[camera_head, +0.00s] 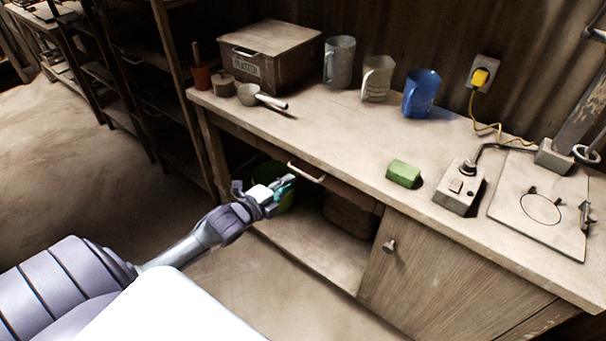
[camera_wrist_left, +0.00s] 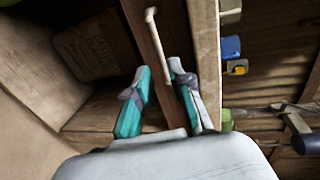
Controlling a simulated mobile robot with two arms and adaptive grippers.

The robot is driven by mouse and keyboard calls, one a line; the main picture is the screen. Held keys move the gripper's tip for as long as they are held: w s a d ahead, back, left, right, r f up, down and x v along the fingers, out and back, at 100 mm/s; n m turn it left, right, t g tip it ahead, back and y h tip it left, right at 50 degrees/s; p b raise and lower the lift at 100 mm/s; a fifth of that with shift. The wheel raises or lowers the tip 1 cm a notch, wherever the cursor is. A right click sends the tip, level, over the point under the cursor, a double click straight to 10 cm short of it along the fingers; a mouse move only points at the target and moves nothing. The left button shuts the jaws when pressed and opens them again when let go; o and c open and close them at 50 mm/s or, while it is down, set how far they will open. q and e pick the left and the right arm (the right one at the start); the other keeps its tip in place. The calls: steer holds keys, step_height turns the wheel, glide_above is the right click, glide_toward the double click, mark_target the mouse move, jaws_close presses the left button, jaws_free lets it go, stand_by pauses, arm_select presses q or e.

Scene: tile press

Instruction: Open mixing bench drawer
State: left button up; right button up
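The mixing bench drawer (camera_head: 335,184) is a dark wooden front under the bench top and looks closed. Its pale bar handle (camera_head: 306,172) is on the front face; it also shows in the left wrist view (camera_wrist_left: 157,42). My left gripper (camera_head: 286,184) is in front of the drawer, just left of and slightly below the handle. In the left wrist view my left gripper (camera_wrist_left: 158,68) has its two teal fingers apart, with the handle's near end lying between or just beyond the tips. I see no contact with the handle. My right gripper is in neither view.
The bench top (camera_head: 330,135) holds mugs, a wooden box (camera_head: 270,57), a pan (camera_head: 262,97), a green block (camera_head: 403,174) and a switch box (camera_head: 460,187). Below is an open shelf with a green bucket (camera_head: 285,198); a cupboard door (camera_head: 430,280) is to the right.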

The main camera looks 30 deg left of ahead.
mark_target(303, 174)
arm_select(q)
steer(key=x, duration=0.8)
steer(key=shift+d, duration=0.2)
steer(key=shift+s, duration=0.1)
jaws_close()
